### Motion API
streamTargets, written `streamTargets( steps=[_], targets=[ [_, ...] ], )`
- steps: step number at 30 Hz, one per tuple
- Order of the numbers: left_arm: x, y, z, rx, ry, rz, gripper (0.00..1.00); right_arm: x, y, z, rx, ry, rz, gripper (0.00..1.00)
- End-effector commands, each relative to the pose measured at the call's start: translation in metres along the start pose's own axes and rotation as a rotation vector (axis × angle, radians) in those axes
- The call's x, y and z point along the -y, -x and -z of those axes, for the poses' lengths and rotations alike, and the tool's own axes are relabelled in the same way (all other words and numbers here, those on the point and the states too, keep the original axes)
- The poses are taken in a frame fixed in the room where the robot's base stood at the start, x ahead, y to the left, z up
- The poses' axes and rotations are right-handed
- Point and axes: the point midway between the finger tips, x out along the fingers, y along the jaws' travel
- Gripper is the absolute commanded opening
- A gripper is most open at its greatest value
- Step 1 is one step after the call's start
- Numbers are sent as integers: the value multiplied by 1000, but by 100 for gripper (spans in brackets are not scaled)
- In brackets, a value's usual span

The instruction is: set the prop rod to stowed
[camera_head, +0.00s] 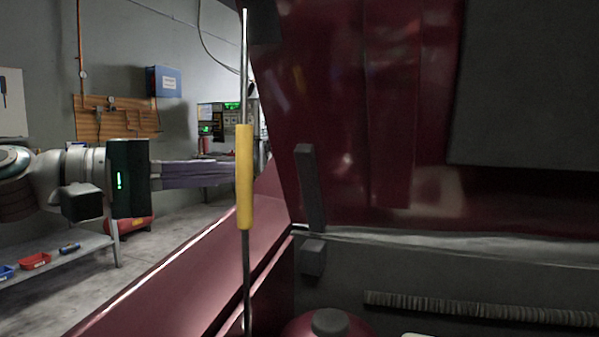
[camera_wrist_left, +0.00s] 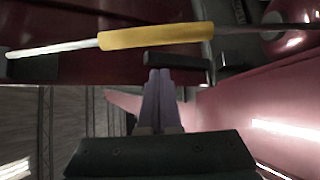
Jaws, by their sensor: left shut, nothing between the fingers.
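The prop rod (camera_head: 246,275) is a thin metal rod with a yellow sleeve (camera_head: 245,178). It stands nearly upright in the head view, between the front of the car and the raised dark red hood (camera_head: 400,110). The yellow sleeve runs across the top of the left wrist view (camera_wrist_left: 155,36). My left gripper (camera_head: 234,173) comes in from the left, shut and empty. Its fingertips (camera_wrist_left: 160,72) point at the sleeve, and the wrist view shows a gap between them and it. In the head view the tips reach the sleeve's left edge. My right gripper is out of view.
A dark upright bar (camera_head: 310,188) and a dark block (camera_head: 312,257) are right of the rod. The red fender (camera_head: 190,285) slopes below my left arm. A shelf (camera_head: 65,262) with small bins stands at left. A ribbed hose (camera_head: 480,308) lies at lower right.

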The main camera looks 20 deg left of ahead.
Motion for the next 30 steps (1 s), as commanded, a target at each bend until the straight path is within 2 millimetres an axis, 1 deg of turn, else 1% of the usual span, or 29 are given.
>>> streamTargets(
  steps=[1, 3, 4, 5, 6, 9, 15, 20, 30],
  targets=[
    [0, -9, 0, 1, 2, -4, 0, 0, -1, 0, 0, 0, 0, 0],
    [0, -20, 0, 1, 2, -4, 0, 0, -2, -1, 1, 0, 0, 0],
    [0, -24, 0, 1, 1, -3, 0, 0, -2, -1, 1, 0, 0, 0],
    [-1, -24, -2, 1, 0, 0, 0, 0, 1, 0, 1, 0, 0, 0],
    [-2, -19, -7, 0, 2, 2, 0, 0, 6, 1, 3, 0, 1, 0],
    [-2, -11, -16, 0, 3, 2, 0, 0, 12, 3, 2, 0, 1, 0],
    [0, -1, -29, 0, 2, 1, 0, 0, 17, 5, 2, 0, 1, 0],
    [0, 2, -31, -1, 1, 0, 0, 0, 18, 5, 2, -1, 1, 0],
    [0, 1, -33, 0, 1, 1, 0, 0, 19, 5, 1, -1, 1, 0]
  ],
)
